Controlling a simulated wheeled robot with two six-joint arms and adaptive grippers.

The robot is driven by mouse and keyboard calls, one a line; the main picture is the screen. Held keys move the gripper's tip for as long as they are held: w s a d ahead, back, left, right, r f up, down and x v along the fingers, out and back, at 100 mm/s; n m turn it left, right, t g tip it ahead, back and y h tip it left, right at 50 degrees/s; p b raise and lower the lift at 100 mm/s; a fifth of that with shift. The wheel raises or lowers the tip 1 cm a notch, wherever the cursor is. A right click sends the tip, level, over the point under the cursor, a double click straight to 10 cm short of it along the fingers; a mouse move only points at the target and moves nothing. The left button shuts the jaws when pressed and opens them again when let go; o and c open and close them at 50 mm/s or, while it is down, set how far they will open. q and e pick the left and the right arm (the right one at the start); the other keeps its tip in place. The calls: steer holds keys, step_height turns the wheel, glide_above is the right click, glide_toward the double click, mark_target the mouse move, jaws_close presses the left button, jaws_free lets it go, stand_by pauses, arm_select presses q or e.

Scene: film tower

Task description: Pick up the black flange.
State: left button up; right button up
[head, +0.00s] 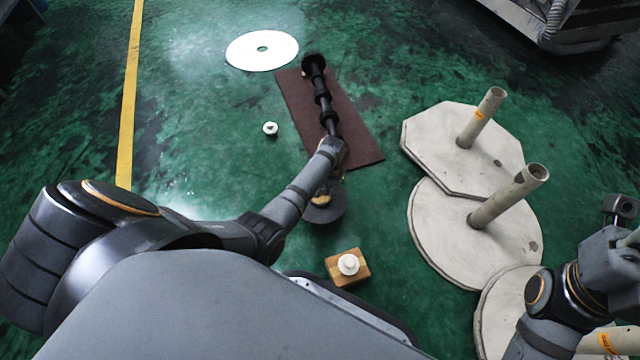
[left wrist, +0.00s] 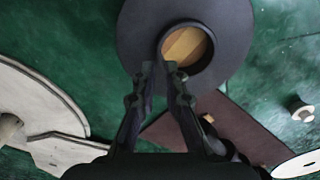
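The black flange (head: 325,212) is a flat dark disc on the floor side below the brown mat, partly hidden by my left arm in the head view. In the left wrist view the flange (left wrist: 228,22) fills the top, with a raised ring around a central hole. Wood shows through the hole. My left gripper (left wrist: 159,68) is at the near edge of this ring, its two fingertips a small gap apart. I see nothing clearly clamped between them, and whether they touch the ring cannot be told. My right arm shows at the right edge, without its fingers.
A brown mat (head: 358,140) carries a black shaft (head: 322,95) with several collars. A white disc (head: 245,52) and a small white knob (head: 270,128) lie nearby. A wooden block (head: 337,277) stands nearer me. Pale round and octagonal plates with posts (head: 455,150) crowd the right.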

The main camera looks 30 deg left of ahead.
arm_select(q)
steer(key=f+b, duration=0.4)
steer(key=f, duration=0.1)
steer(key=shift+s+b, duration=0.25)
steer(key=shift+b, duration=0.1)
steer(key=shift+f, duration=0.15)
jaws_close()
steer(key=shift+d+r, duration=0.1)
steer(key=shift+r, duration=0.2)
